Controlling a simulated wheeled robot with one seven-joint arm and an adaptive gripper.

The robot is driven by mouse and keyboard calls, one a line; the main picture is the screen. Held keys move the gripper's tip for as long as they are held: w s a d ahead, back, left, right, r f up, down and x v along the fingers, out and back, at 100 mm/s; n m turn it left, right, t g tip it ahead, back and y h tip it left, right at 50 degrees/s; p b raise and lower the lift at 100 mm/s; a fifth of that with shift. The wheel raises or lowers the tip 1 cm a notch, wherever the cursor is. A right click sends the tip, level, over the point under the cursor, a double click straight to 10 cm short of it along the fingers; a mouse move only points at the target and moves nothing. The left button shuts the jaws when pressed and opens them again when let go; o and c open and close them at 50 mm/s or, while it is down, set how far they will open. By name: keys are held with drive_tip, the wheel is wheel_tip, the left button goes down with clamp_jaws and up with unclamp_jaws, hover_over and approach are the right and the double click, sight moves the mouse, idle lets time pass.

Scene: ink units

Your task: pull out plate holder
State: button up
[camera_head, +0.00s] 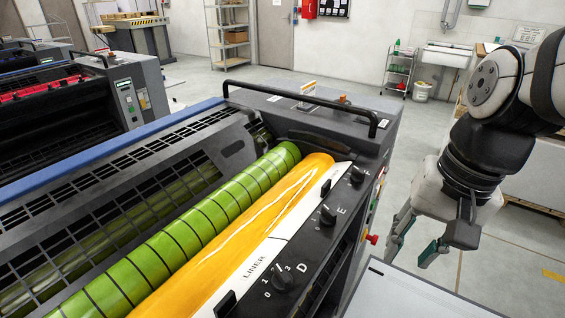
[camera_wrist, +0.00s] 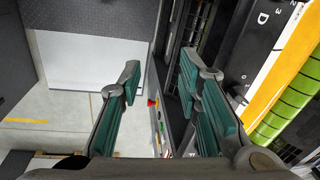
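No part is clearly recognisable as the plate holder. The ink unit (camera_head: 310,115) stands in the middle of the head view, with a green roller (camera_head: 185,238), a yellow ink surface (camera_head: 255,225), a white strip marked LINER (camera_head: 262,250) and black knobs (camera_head: 328,214) along its edge. My gripper (camera_head: 412,248) hangs to the right of the unit, with its fingers pointing down. In the wrist view my gripper (camera_wrist: 160,85) is open and empty, its green pads apart, above the unit's side with its coloured buttons (camera_wrist: 154,103). I cannot tell its exact distance from the unit.
A pale flat panel (camera_head: 410,298) with a dark edge lies at the bottom, close below my gripper. A black handrail (camera_head: 300,100) crosses the unit's top. Another machine (camera_head: 70,105) stands at left. Open floor (camera_head: 525,245) lies to the right.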

drive_tip(key=w+d+f+m+g+y+b, duration=0.15)
drive_tip(key=w+f+m+b, duration=0.25)
drive_tip(key=f, duration=0.5)
drive_tip(key=w+d+f+m+g+y+b, duration=0.15)
drive_tip(key=w+f+m+b, duration=0.3)
drive_tip(key=f, duration=0.45)
drive_tip(key=w+f+m+y+b, duration=0.2)
drive_tip(key=f+m+y+b, duration=0.4)
drive_tip(key=f, duration=1.3)
drive_tip(key=w+f+m+y+b, duration=0.1)
drive_tip(key=f+m+y+b, duration=0.2)
drive_tip(key=f+m+b, duration=1.15)
drive_tip(key=s+a+f+m+t+y, duration=0.1)
drive_tip(key=s+a+f+m+t, duration=0.15)
drive_tip(key=f, duration=0.95)
drive_tip(key=s+a+f+m+t+y, duration=0.1)
drive_tip(key=a+f+m+t, duration=0.2)
drive_tip(key=f, duration=0.9)
drive_tip(key=b+x, duration=0.3)
drive_tip(key=x, duration=0.9)
drive_tip(key=shift+a, duration=0.45)
clamp_jaws()
